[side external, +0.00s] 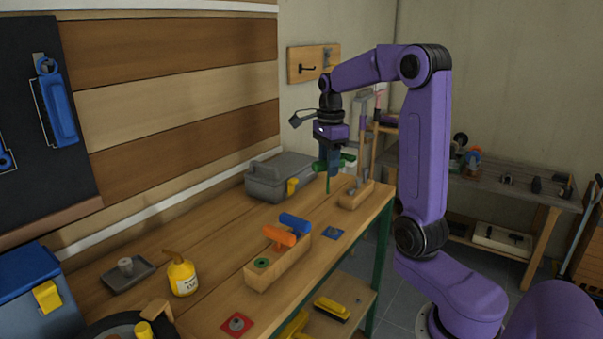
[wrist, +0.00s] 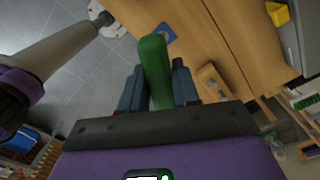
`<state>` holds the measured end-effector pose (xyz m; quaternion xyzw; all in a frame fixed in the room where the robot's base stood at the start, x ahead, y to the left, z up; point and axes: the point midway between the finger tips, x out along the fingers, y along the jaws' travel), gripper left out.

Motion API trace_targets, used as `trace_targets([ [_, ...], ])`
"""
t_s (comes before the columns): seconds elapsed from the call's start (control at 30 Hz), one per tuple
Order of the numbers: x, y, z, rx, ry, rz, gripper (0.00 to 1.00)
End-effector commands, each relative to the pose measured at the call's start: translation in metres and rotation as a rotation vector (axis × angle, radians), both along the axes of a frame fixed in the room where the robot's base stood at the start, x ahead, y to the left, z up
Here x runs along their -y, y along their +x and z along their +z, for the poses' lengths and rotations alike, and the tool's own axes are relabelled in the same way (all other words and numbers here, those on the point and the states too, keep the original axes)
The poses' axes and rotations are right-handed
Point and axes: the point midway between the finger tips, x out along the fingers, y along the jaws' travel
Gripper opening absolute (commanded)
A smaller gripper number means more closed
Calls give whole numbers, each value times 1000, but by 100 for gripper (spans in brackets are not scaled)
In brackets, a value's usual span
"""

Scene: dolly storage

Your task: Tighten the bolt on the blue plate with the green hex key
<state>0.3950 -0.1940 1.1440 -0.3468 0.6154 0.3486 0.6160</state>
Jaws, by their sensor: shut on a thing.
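My gripper (side external: 334,168) is shut on the green hex key (side external: 348,160) and holds it above the workbench. Its handle lies crosswise in the jaws and its thin shaft points down. In the wrist view the green handle (wrist: 154,62) sits between the two blue-grey fingers (wrist: 157,88). The blue plate (side external: 332,234) lies flat on the bench, below and apart from the key, with a small bolt on it. The plate also shows in the wrist view (wrist: 161,34), beyond the handle. The shaft tip is hidden in the wrist view.
A wooden holder (side external: 250,281) with orange and blue handles stands left of the blue plate. A wooden block (side external: 350,200) with an upright tool is close to the key. A grey toolbox (side external: 266,187) stands behind. A red plate (side external: 228,327) and yellow bottle (side external: 182,279) are nearer the camera.

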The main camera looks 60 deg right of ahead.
Motion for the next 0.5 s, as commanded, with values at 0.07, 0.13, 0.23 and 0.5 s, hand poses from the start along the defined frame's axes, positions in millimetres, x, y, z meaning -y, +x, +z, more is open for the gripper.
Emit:
trace_targets([
  [0.07,15,-7,0,0,0,-42,0],
  [0.13,25,-12,0,0,0,-71,0],
  [0.23,22,-11,-18,-5,3,-62,0],
  [0.5,22,-11,-48,-3,2,-62,0],
])
